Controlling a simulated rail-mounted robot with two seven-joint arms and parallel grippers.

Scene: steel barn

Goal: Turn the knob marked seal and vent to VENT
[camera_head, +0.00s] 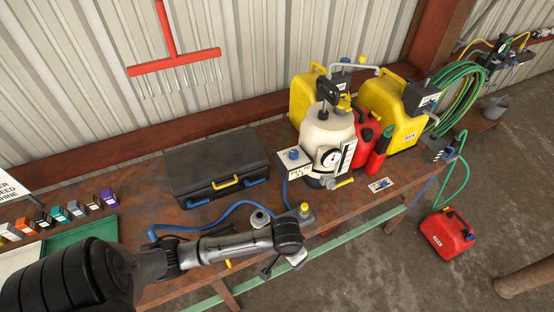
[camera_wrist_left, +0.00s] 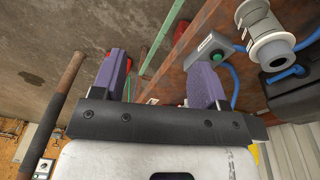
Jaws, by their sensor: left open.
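No lettering reading seal or vent can be made out in either view, so I cannot tell which part is the knob. A cream pressure tank (camera_head: 328,138) stands on the bench with a round gauge (camera_head: 330,157) and a black top handle. A white control box (camera_head: 294,160) with a small dark part on its face is beside it at the left. A small pale plate (camera_head: 380,185) lies on the bench to its right. My left gripper (camera_head: 283,266) is open and empty by the bench's front edge, left of and nearer than the tank. Its purple fingers are wide apart in the wrist view (camera_wrist_left: 160,85).
A black case (camera_head: 216,172) and blue hose (camera_head: 205,228) lie left of the tank. Yellow jerrycans (camera_head: 392,112) and a red can (camera_head: 366,132) crowd its right and back. A grey box with a green button (camera_wrist_left: 212,52) and a pale fitting (camera_wrist_left: 268,35) are near my gripper.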

